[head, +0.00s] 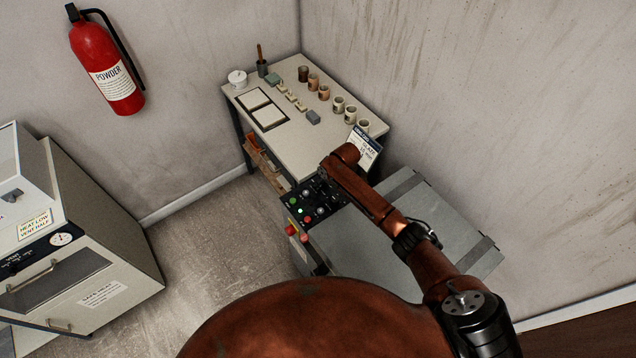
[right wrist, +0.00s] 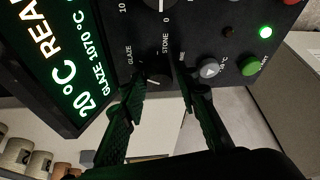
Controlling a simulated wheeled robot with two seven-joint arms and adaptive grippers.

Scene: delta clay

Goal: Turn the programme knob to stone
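The kiln control panel (head: 308,208) is partly hidden behind my right arm in the head view. In the right wrist view the dark programme knob (right wrist: 158,76) sits close to the printed words GLAZE and STONE, with a small white mark on its lower part. The lit display (right wrist: 60,60) reads 20 °C and GLAZE 1070 °C. My right gripper (right wrist: 160,84) has its fingers apart, one on each side of the knob; I cannot tell whether they touch it. In the head view the right gripper (head: 318,190) is over the panel. My left gripper is not in view.
Behind is a table (head: 300,140) with several cups. A fire extinguisher (head: 100,65) hangs on the left wall.

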